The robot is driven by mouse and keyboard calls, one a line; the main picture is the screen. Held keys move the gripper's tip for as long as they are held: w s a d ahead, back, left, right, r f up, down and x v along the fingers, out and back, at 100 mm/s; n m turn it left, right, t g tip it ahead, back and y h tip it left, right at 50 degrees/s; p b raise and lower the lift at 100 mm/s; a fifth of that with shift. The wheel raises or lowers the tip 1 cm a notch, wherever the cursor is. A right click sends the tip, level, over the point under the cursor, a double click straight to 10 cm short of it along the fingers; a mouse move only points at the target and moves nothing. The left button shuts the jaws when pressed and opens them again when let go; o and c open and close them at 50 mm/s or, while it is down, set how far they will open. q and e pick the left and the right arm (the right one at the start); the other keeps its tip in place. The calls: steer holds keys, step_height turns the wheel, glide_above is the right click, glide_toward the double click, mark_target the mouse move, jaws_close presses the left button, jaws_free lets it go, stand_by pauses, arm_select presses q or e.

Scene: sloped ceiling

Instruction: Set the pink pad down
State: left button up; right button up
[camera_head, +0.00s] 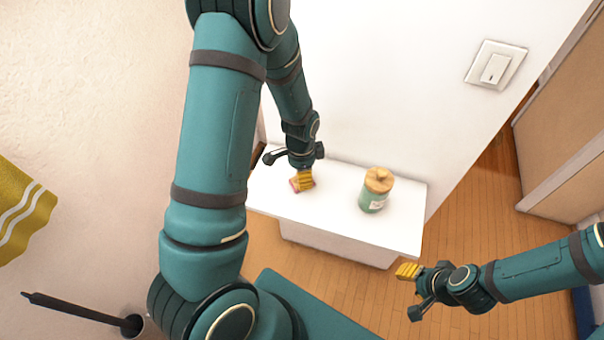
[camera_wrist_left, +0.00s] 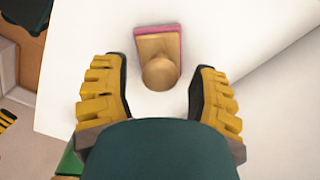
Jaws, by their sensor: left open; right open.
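The pink pad (camera_wrist_left: 171,34) lies on the white table in the left wrist view, with a wooden block and round knob on top of it. My left gripper (camera_wrist_left: 158,95) is open, its yellow fingers apart on either side of the knob's near end. In the head view a bit of the pink pad (camera_head: 294,187) shows beside my left gripper (camera_head: 304,182), low over the white table (camera_head: 335,220); the fingers hide most of the pad there. My right gripper (camera_head: 410,285) is open and empty over the floor at the right.
A green jar (camera_head: 374,190) with a wooden lid stands on the table, right of my left gripper. A white wall (camera_head: 400,90) with a light switch (camera_head: 496,65) rises behind the table. The table top between pad and jar is clear.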

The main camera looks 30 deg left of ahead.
arm_select(q)
step_height(320, 180, up, 11)
steer(key=p, duration=0.1)
steer(key=shift+p, duration=0.4)
arm_select(e)
steer(key=shift+w+d+r, duration=0.1)
steer(key=shift+w+r, duration=0.05)
steer(key=shift+r, duration=0.35)
steer(key=shift+w+r, duration=0.15)
steer(key=shift+r, duration=0.35)
arm_select(q)
steer(key=shift+s, duration=0.2)
arm_select(e)
steer(key=shift+s, duration=0.1)
